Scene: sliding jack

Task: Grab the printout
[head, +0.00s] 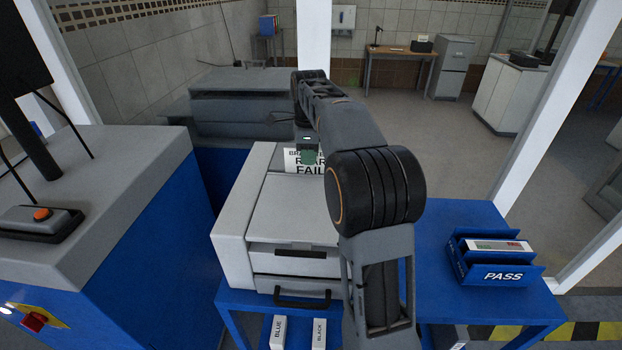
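My arm comes down over the printer's right side and hides part of the sheet and the printer. I cannot tell whether the fingers are closed on the paper.
A blue holder marked "PASS" (502,275) with a device in it stands on the right of the blue table (440,228). A grey-topped blue cabinet (100,175) with an orange button stands close on the left. Boxes labelled "BLUE" (278,332) and "BLACK" (319,334) sit below the printer.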

